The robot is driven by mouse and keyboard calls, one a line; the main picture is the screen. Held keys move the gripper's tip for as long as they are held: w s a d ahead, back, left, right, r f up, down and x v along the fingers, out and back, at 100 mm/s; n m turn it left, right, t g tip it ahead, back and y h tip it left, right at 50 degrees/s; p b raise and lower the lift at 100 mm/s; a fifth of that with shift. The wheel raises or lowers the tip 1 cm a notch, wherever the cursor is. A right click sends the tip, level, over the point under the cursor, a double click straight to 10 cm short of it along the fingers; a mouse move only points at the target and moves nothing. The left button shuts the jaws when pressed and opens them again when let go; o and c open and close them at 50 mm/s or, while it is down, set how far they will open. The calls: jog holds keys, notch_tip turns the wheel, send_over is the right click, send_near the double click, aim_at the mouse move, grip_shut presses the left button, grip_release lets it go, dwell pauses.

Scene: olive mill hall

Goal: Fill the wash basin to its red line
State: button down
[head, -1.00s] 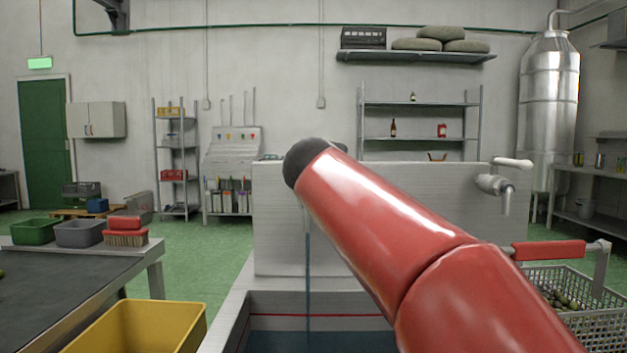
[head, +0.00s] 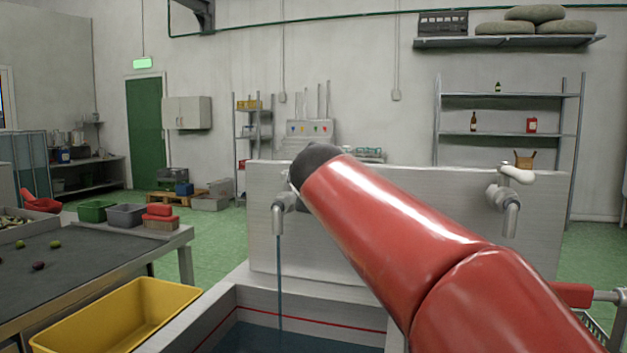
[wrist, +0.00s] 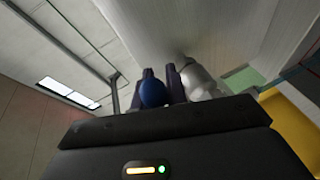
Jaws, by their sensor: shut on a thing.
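The wash basin (head: 262,296) is pale, with a red line (head: 345,326) round its inner wall. Dark water (head: 290,340) stands in it, its surface a little below the red line. A thin stream (head: 280,285) falls from the left tap (head: 284,208) into the basin. In the wrist view my gripper (wrist: 160,88) is shut on a blue tap handle (wrist: 152,93), beside the metal tap body (wrist: 200,82). In the head view my red arm hides the gripper and the handle. A second tap (head: 508,205) with a white handle is on the right; no stream shows there.
A yellow crate (head: 180,292) stands left of the basin. Beyond it is a dark-topped table (head: 75,255) with a few olives. Part of a basket (head: 597,330) shows at right.

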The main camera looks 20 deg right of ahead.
jog(key=shift+d, duration=0.1)
jog(key=c, duration=1.7)
grip_release()
jog(key=b+v, duration=0.1)
jog(key=v, duration=0.7)
